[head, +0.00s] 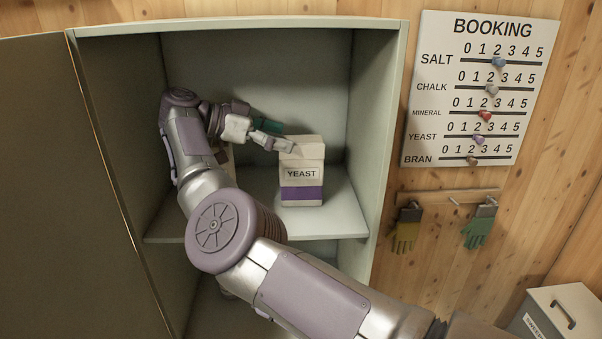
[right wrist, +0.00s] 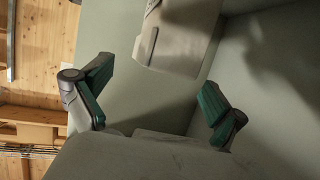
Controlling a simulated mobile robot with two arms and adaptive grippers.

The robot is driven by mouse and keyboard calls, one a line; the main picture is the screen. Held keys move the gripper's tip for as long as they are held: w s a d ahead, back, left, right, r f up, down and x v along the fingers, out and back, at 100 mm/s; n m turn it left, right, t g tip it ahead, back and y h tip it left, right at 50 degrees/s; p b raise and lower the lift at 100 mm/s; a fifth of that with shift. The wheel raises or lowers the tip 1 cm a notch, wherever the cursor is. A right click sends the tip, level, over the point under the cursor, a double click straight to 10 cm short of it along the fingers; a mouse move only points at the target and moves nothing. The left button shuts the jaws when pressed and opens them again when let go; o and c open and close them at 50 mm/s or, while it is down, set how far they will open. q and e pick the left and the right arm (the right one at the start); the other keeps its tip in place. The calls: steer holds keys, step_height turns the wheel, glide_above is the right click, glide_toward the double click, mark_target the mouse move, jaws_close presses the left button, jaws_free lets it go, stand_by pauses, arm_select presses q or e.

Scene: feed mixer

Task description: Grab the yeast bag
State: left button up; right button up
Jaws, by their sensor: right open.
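The yeast bag (head: 302,172), a pale upright packet with a YEAST label and a purple band, stands on the cabinet shelf. My right gripper (head: 278,135) is at its upper left, close to the bag's top. In the right wrist view the gripper (right wrist: 158,98) is open, with its teal-padded fingers wide apart. A pale packet, apparently the yeast bag (right wrist: 178,38), shows above the gap between them, cut off by the frame's top edge. I cannot tell whether a finger touches the bag. My left gripper is not in view.
The cabinet shelf (head: 335,205) has bare room right of the bag. The open cabinet door (head: 70,190) stands at left. Another pale item is mostly hidden behind my arm. A BOOKING board (head: 480,90) and hanging gloves (head: 478,230) are on the wall at right.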

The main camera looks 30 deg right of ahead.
mark_target(302, 139)
steer(key=shift+x, duration=2.3)
steer(key=shift+a, duration=0.1)
jaws_close()
